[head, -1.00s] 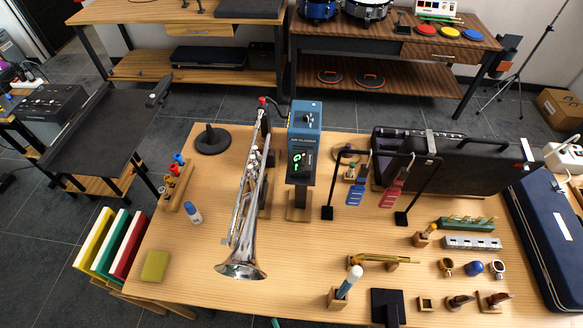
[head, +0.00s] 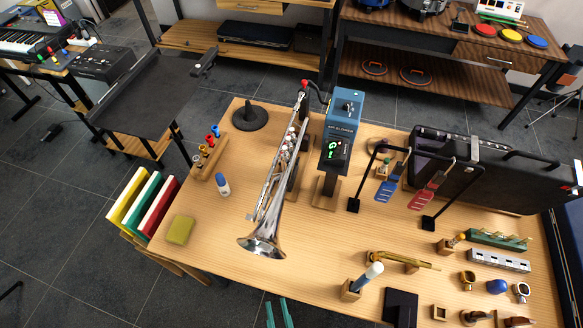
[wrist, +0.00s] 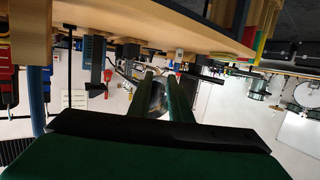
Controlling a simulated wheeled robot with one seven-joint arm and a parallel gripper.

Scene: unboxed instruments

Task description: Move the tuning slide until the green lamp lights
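A silver trumpet (head: 281,182) rests on a stand on the wooden table, its bell towards me. Its tuning slide is too small to make out. I cannot tell a separate lamp from this display. My gripper (head: 278,312) shows as two green fingers at the bottom edge, in front of the table and apart from the trumpet. In the wrist view the fingers (wrist: 164,85) are apart, with a silvery shape beyond them.
A black round base (head: 249,118), a mouthpiece rack (head: 208,158) and a white-and-blue bottle (head: 222,186) stand left of the trumpet. A black frame with hanging tools (head: 391,191) stands right. A brush in a wooden block (head: 352,290) is near the front. Table before the bell is clear.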

